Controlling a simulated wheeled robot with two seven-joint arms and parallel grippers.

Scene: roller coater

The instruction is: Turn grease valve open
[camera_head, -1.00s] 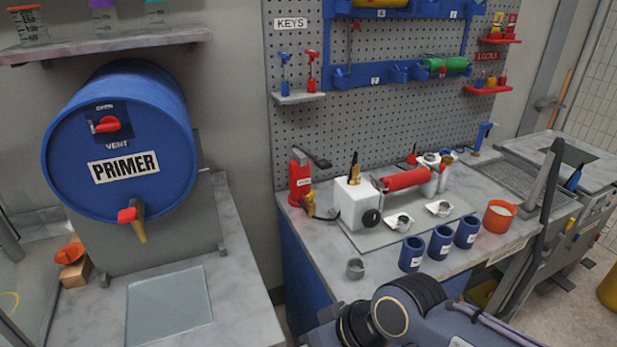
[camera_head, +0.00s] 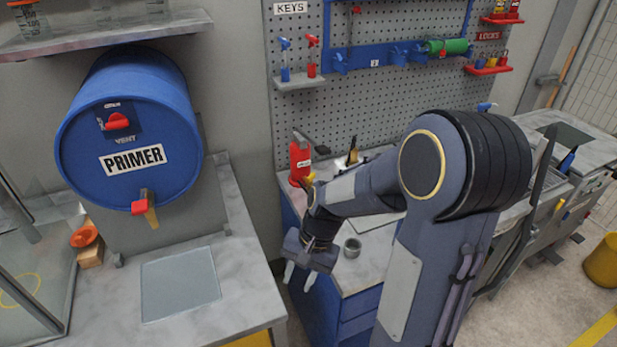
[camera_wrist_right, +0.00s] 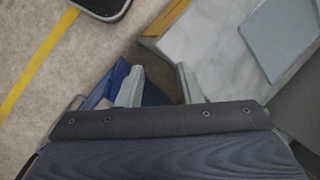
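No part I can read is marked as a grease valve. A red labelled canister (camera_head: 300,160) stands upright at the left end of the workbench, and a small yellowish fitting shows at its lower right; I cannot tell whether this is the grease valve. My right gripper (camera_head: 299,278) is in front of the bench's left corner, below and apart from the canister. In the right wrist view its two fingers (camera_wrist_right: 160,85) are spread with nothing between them. My right arm hides most of the roller machine and the cups. My left gripper is not in view.
A small grey cup (camera_head: 352,247) sits near the right bench's front edge. A pegboard (camera_head: 390,100) rises behind. A gap separates the benches.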

